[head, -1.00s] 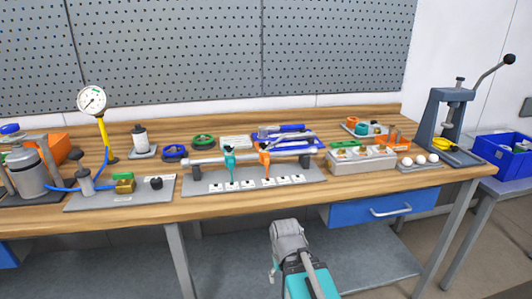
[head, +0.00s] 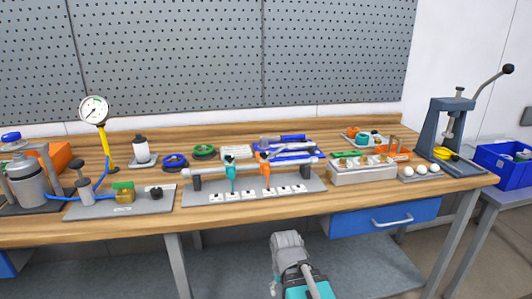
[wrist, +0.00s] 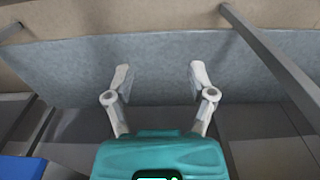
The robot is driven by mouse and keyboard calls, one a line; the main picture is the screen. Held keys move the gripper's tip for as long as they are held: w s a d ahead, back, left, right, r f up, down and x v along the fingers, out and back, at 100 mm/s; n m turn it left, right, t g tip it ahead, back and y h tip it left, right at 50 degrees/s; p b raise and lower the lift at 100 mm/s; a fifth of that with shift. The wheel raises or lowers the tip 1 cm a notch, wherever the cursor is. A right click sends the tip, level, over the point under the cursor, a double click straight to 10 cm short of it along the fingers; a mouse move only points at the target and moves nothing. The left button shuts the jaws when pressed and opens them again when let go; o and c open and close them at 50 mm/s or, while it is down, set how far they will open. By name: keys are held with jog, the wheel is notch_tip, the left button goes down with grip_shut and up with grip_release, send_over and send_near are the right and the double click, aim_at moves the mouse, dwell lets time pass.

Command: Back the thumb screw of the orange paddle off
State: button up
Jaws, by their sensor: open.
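The orange paddle (head: 265,174) sits on a horizontal grey shaft (head: 208,169) on the bench, right of the teal paddle (head: 231,173). The shaft rests in supports over a grey base plate (head: 215,198) with several small white labels. The thumb screw of the orange paddle is too small to make out. My arm's end shows below the bench's front edge in the head view, in front of the shaft; its fingers are not clear there. In the wrist view my gripper (wrist: 158,78) is open and empty, its two fingers wide apart over the grey lower shelf.
The wooden bench (head: 100,233) holds a pressure gauge (head: 94,110) and a pump on the left. A grey block with brass fittings (head: 362,173) and a press (head: 450,130) stand on the right. A blue drawer (head: 385,215) hangs below the front edge.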

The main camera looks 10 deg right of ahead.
jog(key=shift+r, duration=0.2)
jog(key=shift+c, duration=1.1)
notch_tip(320, 180, up, 47)
jog(key=m+p, duration=1.8)
jog(key=p, duration=3)
send_over(264, 155)
jog(key=shift+w+d+r, duration=0.1)
jog(key=shift+w, duration=0.05)
jog(key=shift+f+b, duration=0.2)
jog(key=shift+b, duration=0.25)
notch_tip(264, 155, down, 13)
jog(key=b, duration=1.3)
jog(key=shift+f, duration=0.2)
